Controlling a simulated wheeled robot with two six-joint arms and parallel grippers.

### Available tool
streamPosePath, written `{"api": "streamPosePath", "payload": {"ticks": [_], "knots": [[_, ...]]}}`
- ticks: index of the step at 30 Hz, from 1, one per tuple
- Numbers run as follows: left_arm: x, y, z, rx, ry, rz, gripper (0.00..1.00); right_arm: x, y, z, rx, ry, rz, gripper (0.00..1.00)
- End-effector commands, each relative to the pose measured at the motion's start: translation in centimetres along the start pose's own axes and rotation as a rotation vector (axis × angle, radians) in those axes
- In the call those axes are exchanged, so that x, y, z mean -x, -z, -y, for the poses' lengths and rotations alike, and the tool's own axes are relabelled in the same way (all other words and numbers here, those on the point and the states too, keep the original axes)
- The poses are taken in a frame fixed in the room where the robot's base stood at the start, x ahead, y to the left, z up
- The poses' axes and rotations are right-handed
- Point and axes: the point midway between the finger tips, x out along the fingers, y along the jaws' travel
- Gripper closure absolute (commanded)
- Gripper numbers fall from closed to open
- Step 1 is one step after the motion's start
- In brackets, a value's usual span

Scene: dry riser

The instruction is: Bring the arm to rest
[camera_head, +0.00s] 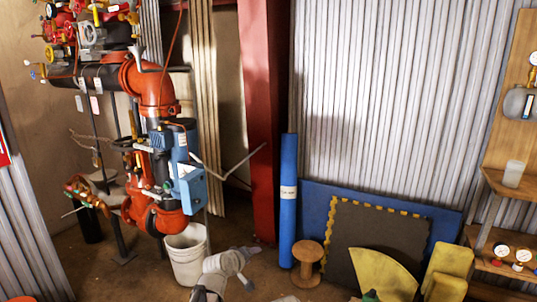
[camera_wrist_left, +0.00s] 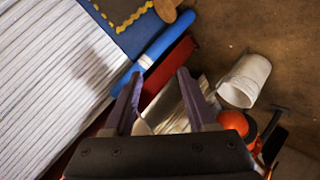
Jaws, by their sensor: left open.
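My left arm (camera_head: 222,264) comes in at the bottom middle of the head view, low in front of the white bucket. My left gripper (camera_wrist_left: 157,84) shows in the wrist view with its two dark fingers spread apart. I see nothing held between the fingers; the red post, the corrugated wall and the floor lie beyond them. My right gripper is not in view.
Red and orange pipework (camera_head: 150,90) with a blue box (camera_head: 188,187) stands left. A white bucket (camera_head: 186,256) sits below. A blue roll (camera_head: 288,200), wooden spool (camera_head: 308,262), dark mat (camera_head: 375,245) and wooden shelf (camera_head: 495,182) stand right.

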Motion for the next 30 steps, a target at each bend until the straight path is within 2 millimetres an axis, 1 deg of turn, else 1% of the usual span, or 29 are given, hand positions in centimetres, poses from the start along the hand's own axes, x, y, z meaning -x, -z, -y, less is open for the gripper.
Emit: {"api": "streamPosePath", "payload": {"ticks": [1,2,3,6,9,11,12,17,18,23,26,29,30], "knots": [[2.0,-2.3,2.9,-0.095,0.086,0.078,0.43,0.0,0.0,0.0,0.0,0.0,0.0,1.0],[2.9,-3.4,4.5,-0.151,0.137,0.127,0.43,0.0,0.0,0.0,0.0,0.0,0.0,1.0],[4.1,-4.7,6.5,-0.217,0.199,0.19,0.43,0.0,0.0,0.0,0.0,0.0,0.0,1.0],[7.3,-7.3,10.8,-0.347,0.331,0.333,0.43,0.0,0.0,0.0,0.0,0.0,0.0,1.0],[10.4,-9.0,14.2,-0.437,0.435,0.453,0.43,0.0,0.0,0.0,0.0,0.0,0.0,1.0],[12.2,-9.9,15.8,-0.479,0.487,0.52,0.43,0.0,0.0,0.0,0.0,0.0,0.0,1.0],[13.4,-10.4,16.9,-0.503,0.521,0.563,0.43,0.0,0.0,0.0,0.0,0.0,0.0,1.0],[18.4,-12.2,20.3,-0.577,0.64,0.729,0.43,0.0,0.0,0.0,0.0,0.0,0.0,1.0],[19.0,-11.7,18.5,-0.591,0.634,0.736,0.43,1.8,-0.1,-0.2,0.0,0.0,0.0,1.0],[20.5,-11.7,15.0,-0.633,0.631,0.762,0.43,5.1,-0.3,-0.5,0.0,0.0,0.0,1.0],[21.7,-11.8,12.7,-0.664,0.631,0.783,0.43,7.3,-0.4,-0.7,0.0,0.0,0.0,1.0],[23.3,-11.8,9.8,-0.701,0.63,0.807,0.43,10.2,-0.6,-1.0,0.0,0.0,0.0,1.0],[24.1,-11.8,8.5,-0.719,0.629,0.818,0.43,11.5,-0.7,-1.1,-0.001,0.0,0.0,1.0]]}}
